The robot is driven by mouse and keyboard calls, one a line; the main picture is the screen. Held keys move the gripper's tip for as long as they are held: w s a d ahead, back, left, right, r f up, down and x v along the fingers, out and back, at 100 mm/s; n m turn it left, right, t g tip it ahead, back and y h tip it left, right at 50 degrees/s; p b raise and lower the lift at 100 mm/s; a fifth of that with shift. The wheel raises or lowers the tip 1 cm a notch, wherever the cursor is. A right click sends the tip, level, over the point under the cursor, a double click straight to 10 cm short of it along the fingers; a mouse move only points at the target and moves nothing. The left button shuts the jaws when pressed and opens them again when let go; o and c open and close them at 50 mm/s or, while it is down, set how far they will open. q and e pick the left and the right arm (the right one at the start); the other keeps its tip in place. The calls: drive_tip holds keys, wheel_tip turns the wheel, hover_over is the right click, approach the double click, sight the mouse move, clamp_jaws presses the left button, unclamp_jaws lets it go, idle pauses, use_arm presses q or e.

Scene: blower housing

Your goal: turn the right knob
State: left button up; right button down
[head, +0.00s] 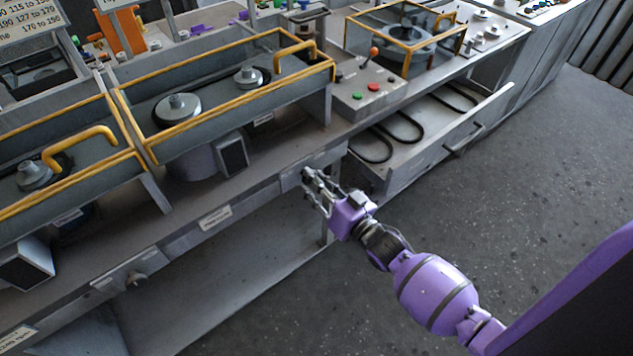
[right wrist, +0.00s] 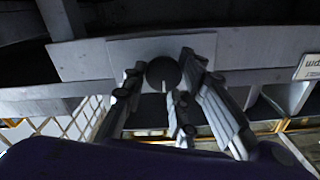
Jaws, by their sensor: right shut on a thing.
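My right gripper (head: 313,184) reaches from the lower right to the front edge of the workbench. Its fingers are closed around the right knob, which they mostly hide in the head view. In the right wrist view the right knob (right wrist: 163,72) is a dark round shape on a light plate (right wrist: 110,57), between the fingers of my right gripper (right wrist: 168,90). Which way the knob is turned cannot be told. My left gripper is not in view.
Another knob (head: 136,279) sits on the bench front at the lower left. An open drawer (head: 430,150) with black belts juts out just right of my right gripper. Yellow-framed guards (head: 225,80) stand on the bench. The speckled floor (head: 520,220) is clear.

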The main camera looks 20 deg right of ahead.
drive_tip(key=c, duration=1.5)
unclamp_jaws()
drive_tip(key=shift+d+f, duration=0.3)
drive_tip(key=shift+d, duration=0.15)
drive_tip(key=shift+c, duration=0.2)
drive_tip(key=shift+a+r, duration=0.1)
drive_tip(key=shift+a, duration=0.1)
drive_tip(key=shift+s, duration=0.15)
drive_tip(key=v, duration=1.2)
drive_tip(key=shift+r, duration=0.1)
